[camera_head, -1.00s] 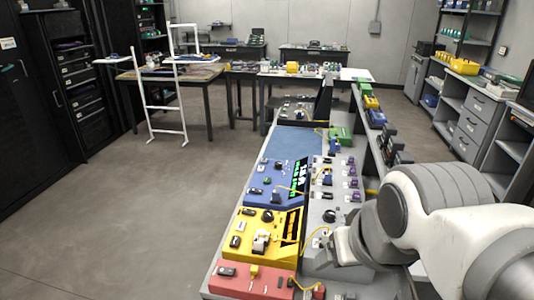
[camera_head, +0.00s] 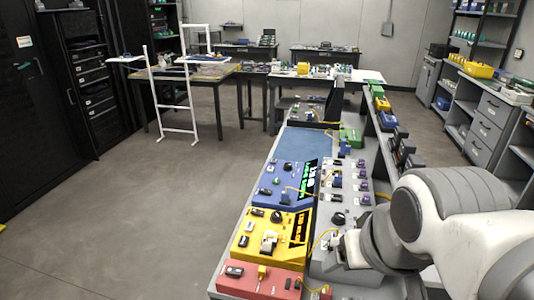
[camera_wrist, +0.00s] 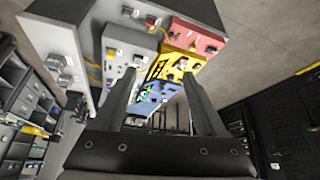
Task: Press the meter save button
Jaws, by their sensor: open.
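A blue panel (camera_head: 282,184) with a lit green display (camera_head: 306,176) sits on the bench, with a yellow panel (camera_head: 246,238) with an orange display (camera_head: 299,229) nearer. Both carry small dark buttons and knobs. I cannot read which button is the meter save button. In the wrist view the yellow panel (camera_wrist: 178,65) and blue panel (camera_wrist: 150,102) show beyond my gripper (camera_wrist: 160,75). My gripper is open and empty, its two dark fingers apart and not seen touching anything. In the head view my arm comes in from the right and the fingers are hidden.
A red panel (camera_head: 258,280) is at the bench's near end. A grey module (camera_head: 338,218) with a black knob stands right of the yellow panel. Yellow cables loop between the panels. The floor (camera_head: 130,225) left of the bench is clear.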

